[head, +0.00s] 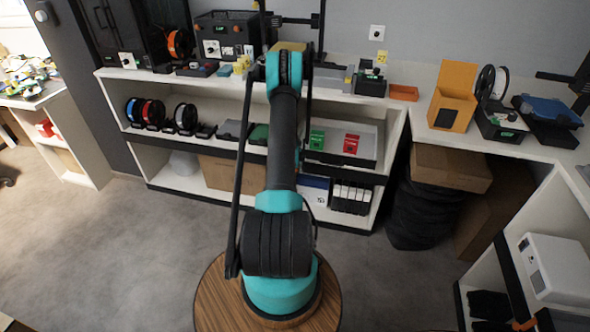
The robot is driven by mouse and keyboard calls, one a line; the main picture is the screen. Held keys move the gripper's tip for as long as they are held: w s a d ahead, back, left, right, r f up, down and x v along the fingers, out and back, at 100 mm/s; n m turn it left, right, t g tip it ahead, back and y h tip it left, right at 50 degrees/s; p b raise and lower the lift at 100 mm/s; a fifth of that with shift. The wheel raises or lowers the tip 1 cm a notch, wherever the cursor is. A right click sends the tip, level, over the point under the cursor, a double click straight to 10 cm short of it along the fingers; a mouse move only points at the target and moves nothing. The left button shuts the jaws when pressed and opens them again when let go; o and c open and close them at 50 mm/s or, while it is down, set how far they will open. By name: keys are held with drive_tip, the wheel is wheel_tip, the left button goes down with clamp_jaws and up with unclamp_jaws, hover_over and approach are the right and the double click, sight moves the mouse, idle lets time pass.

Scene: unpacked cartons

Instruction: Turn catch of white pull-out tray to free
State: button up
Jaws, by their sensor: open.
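A pale pull-out tray (378,150) sits in the upper bay of the white shelf unit, right of my arm. It looks like the white tray, though I cannot be sure. A green card-like piece (317,139) and a red one (351,144) show at it. I cannot make out the catch or which way it is turned. My teal and black arm rises from its round wooden base through the middle of the view and covers part of the shelf. My gripper is not visible, so its place relative to the tray does not show.
The shelf top (340,92) is crowded, with an orange tray (403,92) and an orange holder (453,97). Spools (153,112) stand on the shelf at left. Cardboard boxes (450,168) are stacked at right. Grey floor (130,250) is clear at left.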

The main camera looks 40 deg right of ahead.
drive_tip(key=shift+d+f, duration=0.1)
drive_tip(key=shift+f, duration=0.2)
drive_tip(key=shift+c, duration=0.2)
clamp_jaws()
drive_tip(key=shift+w, duration=0.1)
drive_tip(key=g+h, duration=0.2)
drive_tip(key=n+g+h, duration=0.1)
drive_tip(key=g+h, duration=0.1)
drive_tip(key=w+a+g+h, duration=0.1)
drive_tip(key=shift+f+n+g+h, duration=0.3)
drive_tip(key=shift+n+g+h, duration=0.1)
idle(0.6)
